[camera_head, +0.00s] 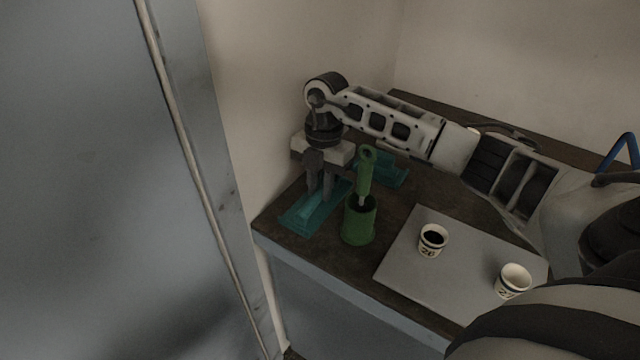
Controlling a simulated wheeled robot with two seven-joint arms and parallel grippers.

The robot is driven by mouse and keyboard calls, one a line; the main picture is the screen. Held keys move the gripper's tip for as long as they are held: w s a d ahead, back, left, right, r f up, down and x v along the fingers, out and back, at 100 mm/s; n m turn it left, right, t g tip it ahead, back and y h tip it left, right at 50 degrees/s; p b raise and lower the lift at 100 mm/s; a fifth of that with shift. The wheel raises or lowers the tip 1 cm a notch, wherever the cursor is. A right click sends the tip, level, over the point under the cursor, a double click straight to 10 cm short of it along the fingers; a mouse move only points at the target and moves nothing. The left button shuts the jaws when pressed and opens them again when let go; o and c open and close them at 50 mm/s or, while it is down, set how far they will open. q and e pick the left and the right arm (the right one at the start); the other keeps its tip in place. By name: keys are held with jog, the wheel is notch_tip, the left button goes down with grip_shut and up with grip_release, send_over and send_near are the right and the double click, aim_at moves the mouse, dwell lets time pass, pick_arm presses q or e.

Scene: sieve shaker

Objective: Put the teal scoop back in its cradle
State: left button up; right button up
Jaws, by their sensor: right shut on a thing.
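My right gripper (319,192) points straight down at the table's left end, with its fingers shut on a teal piece, which I take to be the teal scoop (308,213). The long, flat teal shape lies low under the fingers and reaches toward the table's left edge. More teal (393,173) shows behind the green brush, to the right; it may be the cradle. I cannot tell where scoop and cradle divide, or whether the scoop is seated, because the fingers and the brush cover the middle. My left gripper is not in view.
A green holder (358,228) with a green-handled brush (366,172) stands close right of the gripper. A grey board (410,268) carries two white cups, one with dark contents (432,240) and one farther right (513,280). Walls stand behind the dark table (440,190).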

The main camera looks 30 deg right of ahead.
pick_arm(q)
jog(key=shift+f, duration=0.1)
pick_arm(e)
jog(key=shift+f, duration=0.3)
jog(key=o, duration=1)
jog(key=shift+r+p, duration=0.75)
jog(key=shift+r, duration=0.2)
notch_tip(320, 180, up, 2)
jog(key=shift+r+p, duration=0.1)
jog(key=shift+p, duration=0.8)
notch_tip(320, 180, up, 2)
jog(key=shift+r+p, duration=0.25)
jog(key=shift+p, duration=0.95)
jog(key=shift+r, duration=0.25)
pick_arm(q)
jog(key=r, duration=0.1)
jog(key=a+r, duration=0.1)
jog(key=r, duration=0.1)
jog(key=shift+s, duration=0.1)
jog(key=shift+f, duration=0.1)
